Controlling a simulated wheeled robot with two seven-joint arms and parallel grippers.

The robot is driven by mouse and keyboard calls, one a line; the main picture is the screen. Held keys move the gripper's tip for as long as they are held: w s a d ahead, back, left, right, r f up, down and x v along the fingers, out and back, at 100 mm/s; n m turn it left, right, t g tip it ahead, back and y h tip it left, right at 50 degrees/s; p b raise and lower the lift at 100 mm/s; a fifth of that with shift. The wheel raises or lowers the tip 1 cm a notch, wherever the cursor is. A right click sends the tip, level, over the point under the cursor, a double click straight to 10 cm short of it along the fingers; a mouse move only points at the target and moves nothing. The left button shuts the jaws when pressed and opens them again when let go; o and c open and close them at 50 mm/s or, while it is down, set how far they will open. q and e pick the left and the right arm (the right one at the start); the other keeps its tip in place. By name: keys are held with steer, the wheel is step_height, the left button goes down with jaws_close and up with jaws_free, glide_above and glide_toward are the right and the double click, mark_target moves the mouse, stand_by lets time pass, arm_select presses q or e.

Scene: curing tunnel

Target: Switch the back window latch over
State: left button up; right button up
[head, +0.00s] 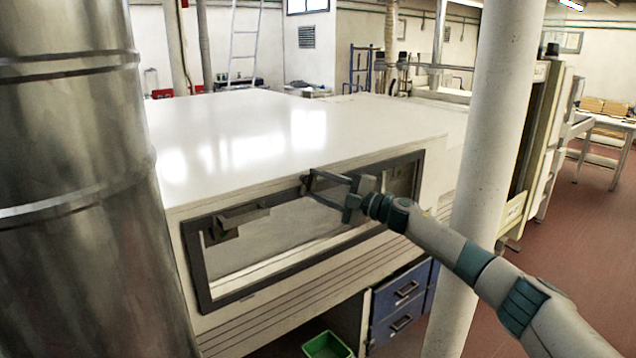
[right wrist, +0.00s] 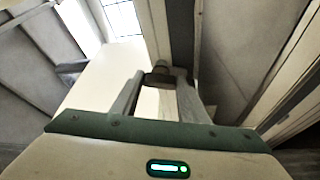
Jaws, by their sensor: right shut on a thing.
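The window (head: 205,290) is a long, dark-framed opening in the side of the big white cabinet. A small dark latch (head: 304,187) sits on its upper frame near the middle. My right gripper (head: 312,184) reaches in from the right and is shut on this latch. In the right wrist view, the latch (right wrist: 158,70) shows as a dark knob at the tips of my gripper (right wrist: 160,85), partly hidden by the fingers. Which way the latch is turned cannot be told. My left gripper is not in view.
A grey bar with a greenish piece (head: 238,217) shows at the window's upper left. A large metal duct (head: 85,180) stands close at left, and a pale column (head: 490,150) stands at right. Blue drawers (head: 400,300) and a green bin (head: 327,345) are below. The white cabinet top (head: 280,130) is clear.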

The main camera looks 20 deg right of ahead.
steer(key=shift+n+g+h+p, duration=0.4)
steer(key=shift+n+p, duration=0.45)
steer(key=shift+n, duration=0.85)
steer(key=o, duration=1.1)
steer(key=shift+c, duration=0.2)
steer(key=shift+s, duration=0.15)
steer(key=b+v, duration=0.3)
steer(key=v, duration=0.4)
steer(key=shift+d, duration=0.15)
